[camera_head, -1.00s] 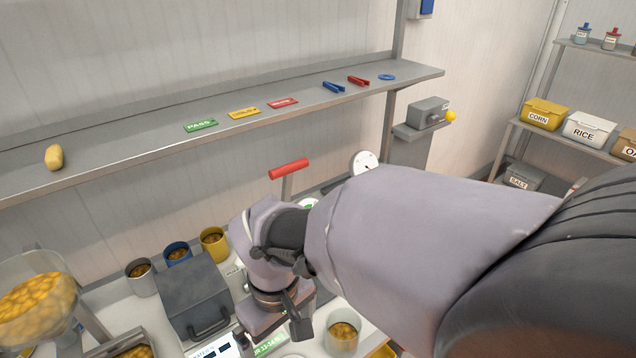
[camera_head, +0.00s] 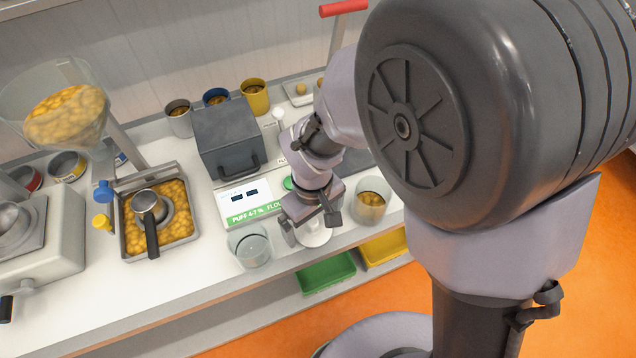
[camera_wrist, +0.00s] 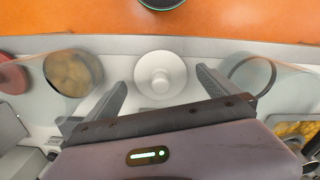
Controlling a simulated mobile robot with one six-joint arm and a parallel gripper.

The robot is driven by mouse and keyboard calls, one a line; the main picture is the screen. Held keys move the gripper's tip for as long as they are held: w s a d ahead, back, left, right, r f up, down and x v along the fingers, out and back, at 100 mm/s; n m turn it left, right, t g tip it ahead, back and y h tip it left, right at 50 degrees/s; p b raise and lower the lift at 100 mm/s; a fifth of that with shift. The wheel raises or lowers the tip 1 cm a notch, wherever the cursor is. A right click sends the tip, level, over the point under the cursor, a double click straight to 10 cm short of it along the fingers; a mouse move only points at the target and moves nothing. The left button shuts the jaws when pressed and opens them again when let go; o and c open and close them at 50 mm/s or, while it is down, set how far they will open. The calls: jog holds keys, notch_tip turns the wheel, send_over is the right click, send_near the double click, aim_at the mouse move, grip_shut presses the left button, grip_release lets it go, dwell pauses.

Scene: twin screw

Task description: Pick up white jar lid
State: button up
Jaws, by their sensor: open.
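The white jar lid (camera_wrist: 160,75) is a round disc with a raised knob. In the wrist view it lies on the white counter, ahead of and between my two fingers. In the head view the lid (camera_head: 316,237) shows near the counter's front edge, partly hidden by my gripper (camera_head: 311,226). My gripper (camera_wrist: 161,80) is open and empty, with one finger to each side of the lid. I cannot tell the height of the fingertips above the counter.
A glass jar with yellow-brown contents (camera_head: 371,203) stands right of the lid, and an empty glass jar (camera_head: 250,250) stands left. A scale with a green label (camera_head: 250,205) is behind. Green (camera_head: 325,276) and yellow (camera_head: 388,247) bins sit below the counter.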

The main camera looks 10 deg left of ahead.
jog(key=shift+f, duration=0.75)
jog(key=shift+r, duration=0.15)
jog(key=shift+c, duration=0.2)
